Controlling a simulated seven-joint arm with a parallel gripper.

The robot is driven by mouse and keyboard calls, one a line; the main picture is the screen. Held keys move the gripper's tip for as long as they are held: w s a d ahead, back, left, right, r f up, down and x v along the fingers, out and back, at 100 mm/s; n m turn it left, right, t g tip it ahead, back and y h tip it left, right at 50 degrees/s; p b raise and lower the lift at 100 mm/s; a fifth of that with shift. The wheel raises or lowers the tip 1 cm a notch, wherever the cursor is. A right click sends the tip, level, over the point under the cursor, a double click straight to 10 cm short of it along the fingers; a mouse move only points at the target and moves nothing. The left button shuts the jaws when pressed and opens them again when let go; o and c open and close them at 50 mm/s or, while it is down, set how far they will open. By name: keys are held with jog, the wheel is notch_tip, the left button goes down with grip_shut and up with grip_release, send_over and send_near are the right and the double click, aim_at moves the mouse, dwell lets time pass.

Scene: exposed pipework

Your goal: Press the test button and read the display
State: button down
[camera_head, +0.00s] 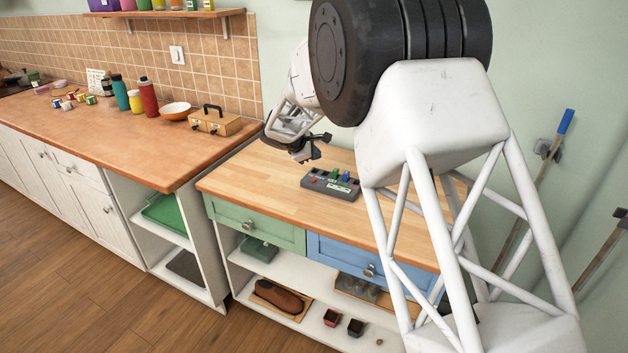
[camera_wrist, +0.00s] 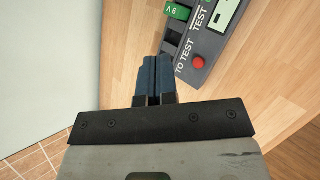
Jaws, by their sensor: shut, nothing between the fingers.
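The grey tester box (camera_head: 330,186) lies on the wooden worktop in the head view, with green and blue pieces standing in it. In the wrist view the tester (camera_wrist: 212,45) is at the upper right, with the words "TO TEST" and "TEST". Its red test button (camera_wrist: 198,62) sits at the near corner. The display (camera_wrist: 229,12) is cut off by the top edge and no reading shows. A green 9 V piece (camera_wrist: 178,12) is partly in view. My gripper (camera_wrist: 155,60) is shut and empty, its fingertips left of the red button and apart from it in the picture.
The wooden worktop (camera_head: 255,170) is clear around the tester. A toolbox-like case (camera_head: 214,122), an orange bowl (camera_head: 175,111) and bottles (camera_head: 148,98) stand on the left counter. Green (camera_head: 255,224) and blue (camera_head: 345,256) drawers are below the worktop.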

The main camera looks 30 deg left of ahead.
aim_at(314, 180)
jog(key=shift+f, duration=3.05)
jog(key=shift+f, duration=0.85)
dwell(0.8)
jog(key=shift+r, duration=0.85)
jog(key=shift+r, duration=0.1)
jog(key=shift+r, duration=2.4)
